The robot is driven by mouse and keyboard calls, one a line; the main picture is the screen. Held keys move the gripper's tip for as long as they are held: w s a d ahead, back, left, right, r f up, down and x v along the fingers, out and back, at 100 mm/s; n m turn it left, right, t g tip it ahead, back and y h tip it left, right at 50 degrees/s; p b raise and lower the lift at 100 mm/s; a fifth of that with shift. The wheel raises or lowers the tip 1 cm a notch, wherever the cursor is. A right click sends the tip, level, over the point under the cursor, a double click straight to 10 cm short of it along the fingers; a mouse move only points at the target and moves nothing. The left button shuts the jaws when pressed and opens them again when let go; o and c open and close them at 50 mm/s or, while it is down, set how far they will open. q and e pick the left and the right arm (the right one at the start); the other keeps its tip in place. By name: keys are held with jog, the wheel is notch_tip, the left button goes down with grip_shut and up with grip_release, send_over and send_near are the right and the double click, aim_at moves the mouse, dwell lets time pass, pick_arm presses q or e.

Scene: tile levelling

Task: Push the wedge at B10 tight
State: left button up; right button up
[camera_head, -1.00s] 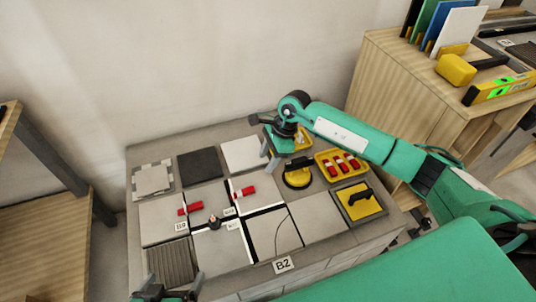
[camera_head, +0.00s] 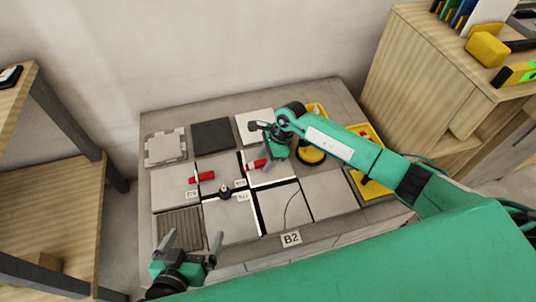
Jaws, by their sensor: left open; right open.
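Two red wedges with white ends lie at the seams between the grey floor tiles: a left red wedge (camera_head: 203,177) and a right red wedge (camera_head: 256,164). Small white labels (camera_head: 241,197) lie near the seams; their print is too small to tell which marks B10. A dark knob-like piece (camera_head: 225,191) stands where the seams cross. My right gripper (camera_head: 258,143) is open above the tiles, with a finger very near the right wedge; I cannot tell whether they touch. My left gripper (camera_head: 190,246) is open and empty at the table's front left.
A yellow-black round tool (camera_head: 311,155) lies right of my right gripper. Yellow trays (camera_head: 366,131) lie farther right, partly behind my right arm. Wooden shelves (camera_head: 425,90) flank the table.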

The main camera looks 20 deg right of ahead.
jog(key=shift+c, duration=0.3)
jog(key=c, duration=0.8)
jog(key=shift+c, duration=0.6)
